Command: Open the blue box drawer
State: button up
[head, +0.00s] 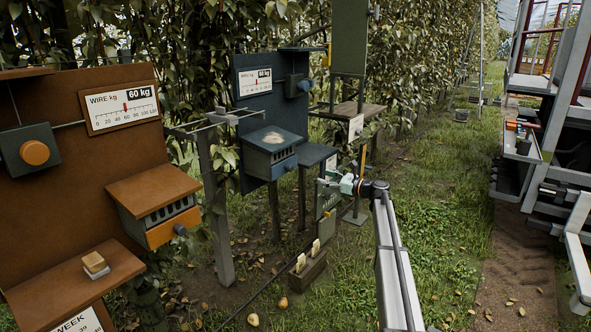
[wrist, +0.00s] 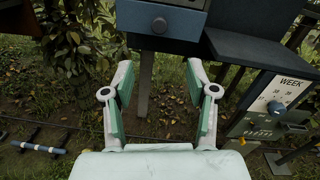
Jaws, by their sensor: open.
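The blue box (head: 271,148) is mounted on a dark blue board (head: 257,85) in the head view. Its drawer (head: 284,168) has a blue front with a round knob (head: 291,164) and looks closed. In the wrist view the drawer front (wrist: 185,20) is at the top, with its knob (wrist: 159,24) ahead of and roughly centred between my fingers. My gripper (head: 328,180) is to the right of the box in the head view.
A dark blue shelf (head: 316,154) juts out right of the box. An orange board (head: 50,150) with its own drawer (head: 173,229) stands at left. A grey post (head: 215,205) stands between the boards. A low wooden block (head: 305,272) sits on the grass below.

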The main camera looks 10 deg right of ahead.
aim_at(292, 170)
jog(key=x, duration=1.7)
jog(key=shift+w+a+f+p, duration=0.15)
jog(key=shift+w+f+p, duration=0.05)
jog(key=shift+p, duration=0.2)
